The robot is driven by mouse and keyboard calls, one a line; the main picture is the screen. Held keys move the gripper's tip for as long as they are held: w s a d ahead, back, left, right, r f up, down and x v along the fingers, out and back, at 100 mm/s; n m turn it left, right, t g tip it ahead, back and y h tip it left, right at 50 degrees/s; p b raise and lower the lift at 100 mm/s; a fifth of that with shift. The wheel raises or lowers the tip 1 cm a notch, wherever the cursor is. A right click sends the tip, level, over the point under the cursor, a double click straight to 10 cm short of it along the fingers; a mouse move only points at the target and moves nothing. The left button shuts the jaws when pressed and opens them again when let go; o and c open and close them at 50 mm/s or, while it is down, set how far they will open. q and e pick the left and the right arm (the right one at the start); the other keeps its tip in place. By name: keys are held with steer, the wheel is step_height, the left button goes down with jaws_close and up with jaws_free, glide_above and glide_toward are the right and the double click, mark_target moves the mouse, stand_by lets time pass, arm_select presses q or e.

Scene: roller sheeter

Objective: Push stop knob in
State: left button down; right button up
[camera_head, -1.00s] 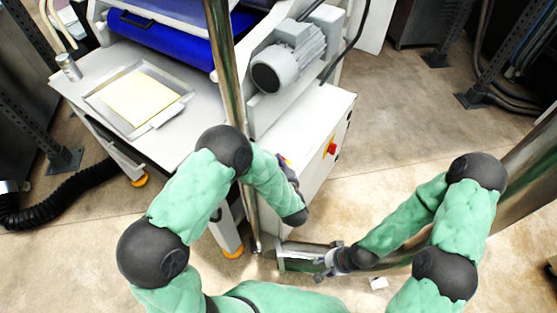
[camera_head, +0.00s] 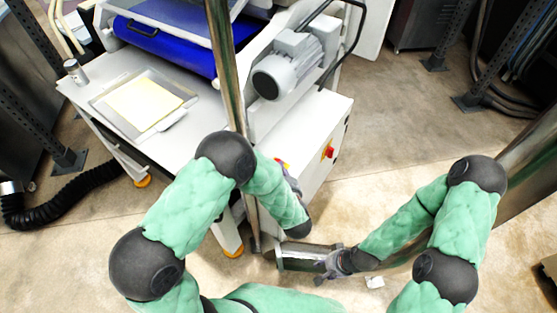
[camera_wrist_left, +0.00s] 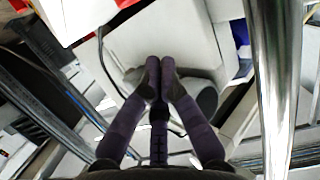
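A red knob on a yellow plate (camera_head: 328,152) is on the right side of the sheeter's white lower cabinet (camera_head: 308,125). A second small red and yellow part (camera_head: 282,162) shows on the cabinet just beside my left forearm, partly hidden. I cannot tell which of them is the stop knob. My left gripper (camera_head: 293,182) is close to the cabinet, mostly hidden by its arm. In the left wrist view its fingers (camera_wrist_left: 160,72) are together with nothing visible between them. Contact with a knob is not visible. My right gripper (camera_head: 326,264) is low, away from the cabinet; its fingers are too small to judge.
A grey motor (camera_head: 287,65) sits above the cabinet. A tray with a yellow sheet (camera_head: 148,100) and a small metal canister (camera_head: 74,70) are on the white table. A black hose (camera_head: 62,208) lies on the floor at left. Floor right of the cabinet is open.

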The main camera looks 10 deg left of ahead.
arm_select(q)
steer(key=v, duration=0.4)
steer(key=shift+r+p, duration=0.1)
steer(key=shift+p, duration=0.25)
steer(key=shift+s, duration=0.1)
